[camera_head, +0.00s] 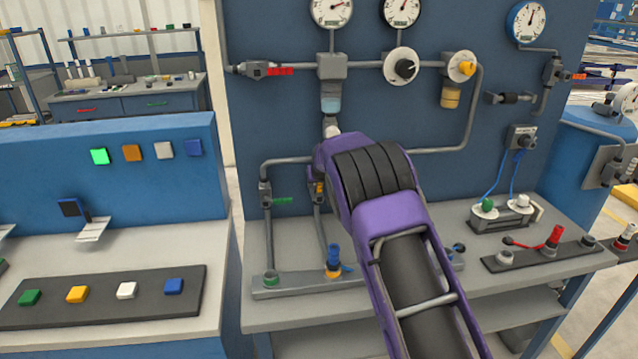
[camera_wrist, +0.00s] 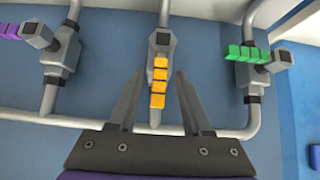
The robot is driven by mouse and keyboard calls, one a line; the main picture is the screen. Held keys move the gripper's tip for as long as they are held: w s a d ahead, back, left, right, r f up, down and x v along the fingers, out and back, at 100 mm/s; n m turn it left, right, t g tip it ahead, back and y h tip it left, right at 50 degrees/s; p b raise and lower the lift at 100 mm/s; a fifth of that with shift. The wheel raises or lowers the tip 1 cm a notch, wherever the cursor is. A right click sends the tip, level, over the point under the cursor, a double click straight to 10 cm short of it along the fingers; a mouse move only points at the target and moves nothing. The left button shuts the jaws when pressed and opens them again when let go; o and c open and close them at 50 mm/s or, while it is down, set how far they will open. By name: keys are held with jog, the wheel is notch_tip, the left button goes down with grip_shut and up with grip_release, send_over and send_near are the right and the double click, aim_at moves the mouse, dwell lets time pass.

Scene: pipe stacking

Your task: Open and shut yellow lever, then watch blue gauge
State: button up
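The yellow lever (camera_wrist: 158,82) is in the middle of the wrist view. It lies in line with its pipe, below a grey valve body. My gripper (camera_wrist: 159,74) is open, with one dark finger on each side of the lever and a visible gap to each. I cannot tell how deep the lever sits between the fingers. In the head view, a small part of the yellow lever (camera_head: 319,188) shows just left of my purple arm, which hides my fingers. The blue gauge (camera_head: 527,20), a white dial with a blue rim, is at the top right, its needle pointing roughly up.
A green lever (camera_wrist: 258,54) sits crosswise on the right pipe, and a purple lever (camera_wrist: 22,30) sits on the left pipe in the wrist view. A red lever (camera_head: 280,71) is higher on the panel. Grey pipes run close around my fingers. A bench with coloured buttons (camera_head: 77,294) stands left.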

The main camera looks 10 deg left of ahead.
jog(key=shift+r, duration=0.15)
jog(key=v, duration=1.7)
jog(key=shift+s+b, duration=0.2)
jog(key=shift+b, duration=0.15)
dwell(0.7)
